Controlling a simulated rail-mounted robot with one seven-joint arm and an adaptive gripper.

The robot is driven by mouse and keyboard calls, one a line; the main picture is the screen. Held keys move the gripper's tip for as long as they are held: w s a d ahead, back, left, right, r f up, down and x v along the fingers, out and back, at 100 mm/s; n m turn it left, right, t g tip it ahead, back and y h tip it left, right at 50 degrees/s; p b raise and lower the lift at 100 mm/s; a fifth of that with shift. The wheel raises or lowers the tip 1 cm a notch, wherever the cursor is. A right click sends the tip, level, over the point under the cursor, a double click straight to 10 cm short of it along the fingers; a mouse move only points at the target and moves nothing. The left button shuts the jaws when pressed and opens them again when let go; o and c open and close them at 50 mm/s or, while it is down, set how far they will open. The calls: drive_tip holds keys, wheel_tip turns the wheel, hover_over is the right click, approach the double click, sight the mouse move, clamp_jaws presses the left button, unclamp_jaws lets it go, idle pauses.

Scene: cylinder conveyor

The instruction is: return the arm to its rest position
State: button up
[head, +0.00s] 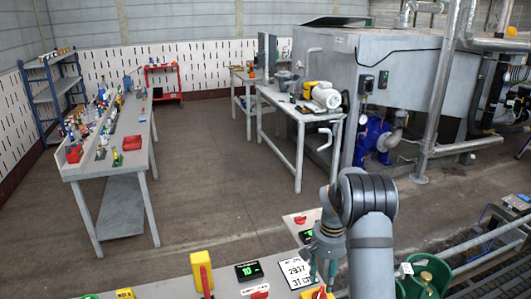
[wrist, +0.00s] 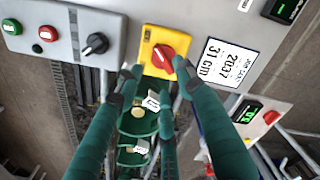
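My gripper (head: 322,255) hangs over the control panel (head: 165,288) at the bottom of the head view, with my arm coming in from the lower right. In the wrist view my gripper (wrist: 158,75) has its green fingers spread, with nothing between them. Beyond the fingertips is a yellow box with a red rotary switch (wrist: 164,57); whether a finger touches it I cannot tell. Green cylinders (wrist: 137,122) with pale tags show below, partly hidden by the fingers. They also appear at the lower right of the head view (head: 430,272).
A white label (wrist: 228,64), a black knob (wrist: 96,43) and red and green buttons (wrist: 47,33) are close by on the panel. A workbench (head: 125,140) stands at the left, a motor table (head: 300,112) at the back. The floor between them is clear.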

sight(320, 295)
drive_tip(key=f+b, duration=0.1)
drive_tip(key=f, duration=0.1)
drive_tip(key=f+n+b, duration=0.1)
drive_tip(key=f+b, duration=0.1)
drive_tip(key=f, duration=0.1)
drive_tip(key=s+f+n+b, duration=0.1)
drive_tip(key=f, duration=0.2)
drive_tip(key=shift+d, duration=0.1)
drive_tip(key=shift+w+a+f+m+b, duration=0.15)
drive_tip(key=shift+w+m+b, duration=0.25)
drive_tip(key=shift+m+b, duration=0.7)
drive_tip(key=shift+a+m+b, duration=0.2)
drive_tip(key=shift+m+b, duration=0.3)
drive_tip(key=shift+m, duration=0.1)
wheel_tip(320, 295, up, 11)
drive_tip(key=m, duration=0.1)
drive_tip(key=shift+s, duration=0.1)
